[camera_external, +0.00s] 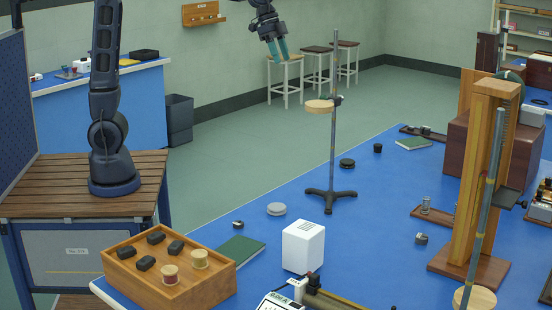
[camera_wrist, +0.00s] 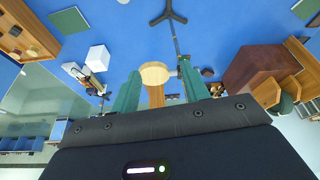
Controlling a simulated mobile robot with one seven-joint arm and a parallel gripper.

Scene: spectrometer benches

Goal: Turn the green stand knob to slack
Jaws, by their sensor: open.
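My gripper (camera_external: 280,58) hangs in the air at the top of the external view, its two teal fingers apart with nothing between them. A retort stand (camera_external: 332,150) with a dark rod and dark foot is on the blue bench, to the right of and lower than my gripper. A round wooden platform (camera_external: 320,106) is clamped partway up the rod, with a small dark clamp (camera_external: 338,100) beside it. In the wrist view the platform (camera_wrist: 155,74) appears between the fingers, beyond them. I cannot make out a green knob; it is too small or hidden.
A second stand rod (camera_external: 488,200) with a wooden platform (camera_external: 474,298) is at the front right, near a tall wooden frame (camera_external: 466,180). A white box (camera_external: 303,246) and a wooden tray (camera_external: 190,290) are at the front. Air around my gripper is free.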

